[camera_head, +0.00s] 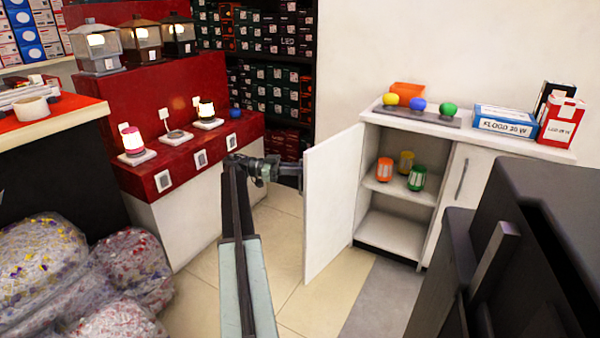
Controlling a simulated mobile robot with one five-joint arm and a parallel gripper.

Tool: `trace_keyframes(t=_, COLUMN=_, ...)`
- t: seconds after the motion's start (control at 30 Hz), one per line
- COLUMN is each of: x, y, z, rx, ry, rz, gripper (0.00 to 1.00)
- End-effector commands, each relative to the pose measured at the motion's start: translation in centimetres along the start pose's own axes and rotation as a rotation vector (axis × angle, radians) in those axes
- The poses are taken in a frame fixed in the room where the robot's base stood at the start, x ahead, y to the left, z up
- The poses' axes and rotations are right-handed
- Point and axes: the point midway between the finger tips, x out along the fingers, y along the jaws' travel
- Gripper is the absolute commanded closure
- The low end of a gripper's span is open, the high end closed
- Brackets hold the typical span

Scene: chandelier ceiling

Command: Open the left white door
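The left white door (333,202) of the low white cabinet (391,241) stands swung wide open, out from the cabinet front. Its inner face shows, and I see the cabinet's shelves inside. My gripper (288,174) is at the door's free left edge, on the door's outer side. The door's handle is not visible from here. The fingertips are small and partly hidden at the door edge, so I cannot tell whether they touch or hold anything. The right white door (465,192), with its grey handle, is closed.
Orange, yellow and green lanterns stand on the inner shelf. Coloured bulbs and boxes (503,121) sit on the cabinet top. A red lamp display (170,180) is left of my arm, with filled plastic bags (75,270) nearer. Dark furniture (540,250) fills the lower right. Tiled floor (325,300) is clear between.

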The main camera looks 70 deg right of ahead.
Motion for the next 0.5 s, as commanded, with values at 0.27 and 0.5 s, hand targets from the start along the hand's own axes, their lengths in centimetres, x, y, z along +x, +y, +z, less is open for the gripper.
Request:
trace_keyframes(t=0.27, x=-0.42, y=-0.04, z=0.11, rx=-0.003, ry=-0.003, rz=-0.008, gripper=0.69)
trace_keyframes(t=0.5, x=-0.66, y=0.07, z=0.09, rx=-0.002, ry=-0.002, rz=-0.009, gripper=0.69)
